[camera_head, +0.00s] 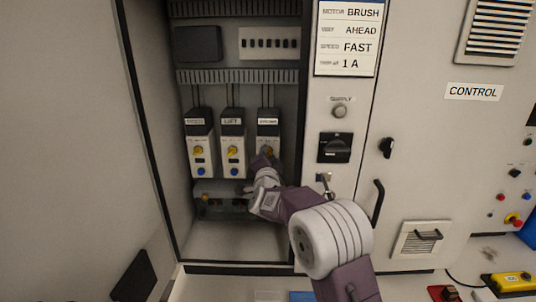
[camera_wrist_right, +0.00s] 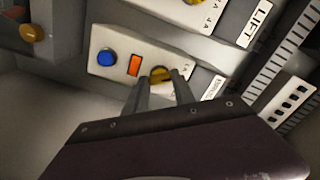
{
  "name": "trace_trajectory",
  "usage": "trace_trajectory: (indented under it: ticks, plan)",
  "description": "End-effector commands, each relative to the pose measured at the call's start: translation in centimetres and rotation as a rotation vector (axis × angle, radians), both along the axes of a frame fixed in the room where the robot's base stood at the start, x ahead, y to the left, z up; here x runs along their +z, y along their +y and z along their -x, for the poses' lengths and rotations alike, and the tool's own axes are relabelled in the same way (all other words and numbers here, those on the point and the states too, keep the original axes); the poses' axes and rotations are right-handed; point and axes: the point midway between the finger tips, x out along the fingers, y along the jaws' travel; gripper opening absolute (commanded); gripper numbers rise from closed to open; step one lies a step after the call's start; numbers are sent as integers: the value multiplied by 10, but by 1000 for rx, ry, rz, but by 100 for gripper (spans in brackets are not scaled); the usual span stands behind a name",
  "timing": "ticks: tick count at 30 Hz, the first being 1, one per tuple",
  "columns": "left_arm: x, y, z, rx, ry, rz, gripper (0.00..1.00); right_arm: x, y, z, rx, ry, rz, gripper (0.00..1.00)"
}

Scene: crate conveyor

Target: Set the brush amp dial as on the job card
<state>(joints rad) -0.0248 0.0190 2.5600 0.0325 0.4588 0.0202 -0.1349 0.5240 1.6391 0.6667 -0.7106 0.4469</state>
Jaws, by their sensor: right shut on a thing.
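The job card (camera_head: 347,38) reads motor BRUSH, AHEAD, speed FAST and 1 A. Three drive units hang side by side in the open cabinet. The right-hand one (camera_head: 268,130) has a small label that looks like BRUSH; the middle one (camera_head: 232,143) reads LIFT. My right gripper (camera_head: 265,162) is at the right-hand unit and largely covers its lower face. In the wrist view my right gripper (camera_wrist_right: 158,84) is shut on that unit's yellow dial (camera_wrist_right: 160,74). An orange switch (camera_wrist_right: 135,65) and blue button (camera_wrist_right: 106,58) sit beside it. The dial's exact setting is hard to read.
A left-hand drive unit (camera_head: 200,143) has a yellow dial and blue button too. A dark terminal box (camera_head: 215,207) lies below the units. A black rotary switch (camera_head: 334,148) and supply lamp (camera_head: 339,111) are on the panel to the right. The cabinet floor (camera_head: 230,242) is clear.

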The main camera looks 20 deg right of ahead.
Motion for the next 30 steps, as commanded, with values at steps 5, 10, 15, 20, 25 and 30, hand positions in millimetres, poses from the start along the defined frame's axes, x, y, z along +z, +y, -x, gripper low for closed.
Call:
trace_trajectory:
  ticks: [5, 10, 15, 20, 25, 30]
  plan:
    - [7, 0, 0, 0, 0, 0, 36, -4, 1, 0, 3, 44, 114, 0]
    - [10, 0, 0, 0, 0, 0, 36, -5, 1, 0, 3, 69, 197, 0]
    - [12, 0, 0, 0, 0, 0, 36, -5, 1, 0, 4, 84, 246, 0]
    - [12, 0, 0, 0, 0, 0, 36, -6, 1, 0, 4, 91, 269, 0]
    - [12, 0, 0, 0, 0, 0, 36, -7, 1, 0, 5, 93, 276, 0]
    - [12, 0, 0, 0, 0, 0, 36, -7, 1, 0, 5, 94, 276, 0]
